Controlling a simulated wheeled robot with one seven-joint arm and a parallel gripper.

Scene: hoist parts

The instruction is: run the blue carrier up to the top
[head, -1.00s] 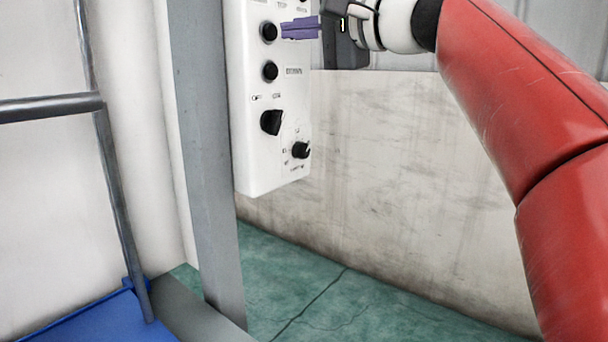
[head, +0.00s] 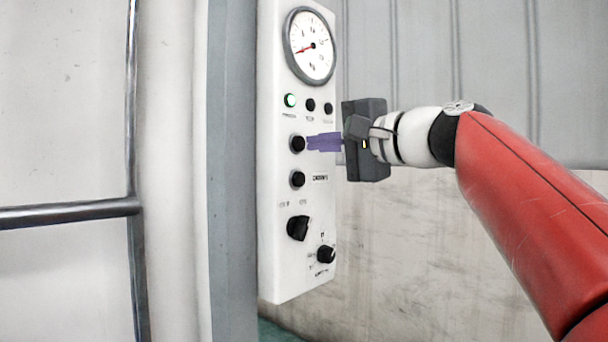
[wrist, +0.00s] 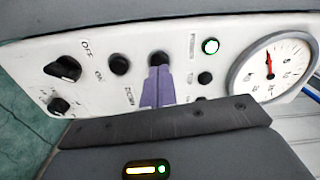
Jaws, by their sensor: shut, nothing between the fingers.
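The blue carrier's deck is out of the head view now; a grey rail (head: 75,212), which stood above the blue deck earlier, shows at the left. A white control panel (head: 272,265) hangs beside a grey post. My gripper (head: 309,143) is shut and empty, its purple fingers pointing at the upper black button (head: 297,144). In the wrist view the fingertips (wrist: 159,72) overlap this button (wrist: 158,58); I cannot tell whether it is pressed in. The lower black button (head: 297,180) is free. A green lamp (head: 290,100) is lit.
The panel also carries a round gauge (head: 311,46) with a red needle, a black rotary switch (head: 298,228) and a smaller knob (head: 326,254). The grey post (head: 232,200) stands left of the panel. A pale wall (head: 400,250) is behind.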

